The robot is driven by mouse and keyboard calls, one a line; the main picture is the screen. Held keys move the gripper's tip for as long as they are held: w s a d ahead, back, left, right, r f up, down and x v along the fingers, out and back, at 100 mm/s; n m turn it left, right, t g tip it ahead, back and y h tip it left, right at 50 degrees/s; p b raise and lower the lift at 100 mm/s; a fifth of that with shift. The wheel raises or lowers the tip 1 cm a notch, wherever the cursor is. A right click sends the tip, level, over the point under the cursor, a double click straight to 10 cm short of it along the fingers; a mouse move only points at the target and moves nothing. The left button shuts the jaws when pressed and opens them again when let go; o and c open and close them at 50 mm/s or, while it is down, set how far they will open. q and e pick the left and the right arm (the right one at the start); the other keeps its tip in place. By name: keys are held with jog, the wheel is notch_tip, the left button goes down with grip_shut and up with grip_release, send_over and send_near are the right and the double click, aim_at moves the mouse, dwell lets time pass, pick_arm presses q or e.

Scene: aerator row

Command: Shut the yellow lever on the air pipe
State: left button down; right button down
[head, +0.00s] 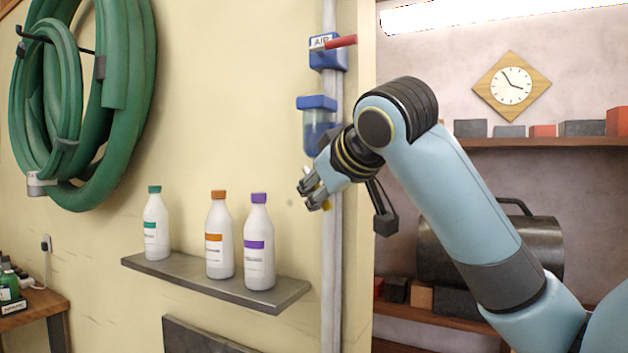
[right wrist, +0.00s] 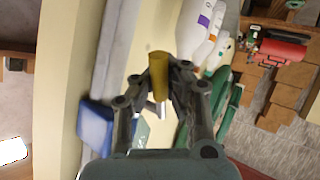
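The yellow lever (right wrist: 158,77) stands between the fingertips of my right gripper (right wrist: 163,88) in the right wrist view, with a fingertip against each side. In the head view my right gripper (head: 314,189) is in front of the grey air pipe (head: 331,270), below the blue-capped bowl unit. Only small yellow bits of the lever (head: 327,204) show there beside the fingers. The lever's pivot is hidden. My left gripper is not in view.
Above on the pipe are a red handle (head: 340,43) by an AIR label and a blue-capped bowl unit (head: 317,104). A metal shelf (head: 190,272) with three white bottles is at lower left. A green hose (head: 125,100) hangs at left.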

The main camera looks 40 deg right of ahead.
jog(key=shift+s+g, duration=0.1)
jog(key=shift+g, duration=0.2)
jog(key=shift+r, duration=0.1)
jog(key=c, duration=1.3)
grip_release()
jog(key=shift+s+a+r, duration=0.1)
jog(key=shift+s, duration=0.1)
jog(key=shift+w, duration=0.15)
